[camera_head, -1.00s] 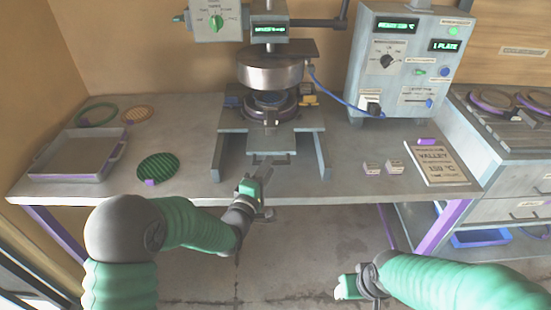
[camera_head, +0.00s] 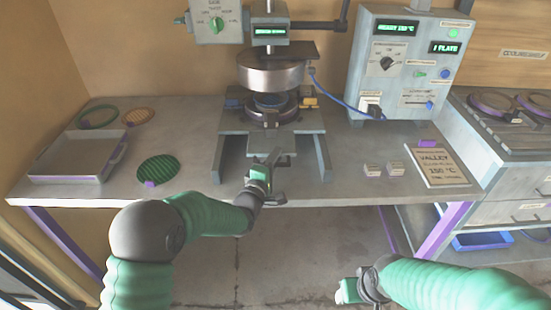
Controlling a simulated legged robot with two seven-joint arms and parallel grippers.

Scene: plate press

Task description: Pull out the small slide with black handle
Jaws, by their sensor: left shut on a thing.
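The press (camera_head: 271,75) stands at the back middle of the table, with a round metal upper part over a lower round base. A small grey slide (camera_head: 285,143) sticks out at its front, between two grey side rails. Its black handle is mostly hidden by my gripper. My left gripper (camera_head: 271,162) is at the slide's front edge, shut on the handle. My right gripper (camera_head: 347,290) is low in front of the table, away from the press; its fingers are too unclear to tell their state.
A grey tray (camera_head: 65,178), a green ribbed disc (camera_head: 157,169) and rings lie at left. Two small blocks (camera_head: 372,169) and a sign card (camera_head: 438,168) lie at right. A control box (camera_head: 400,65) with a blue cable stands behind them.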

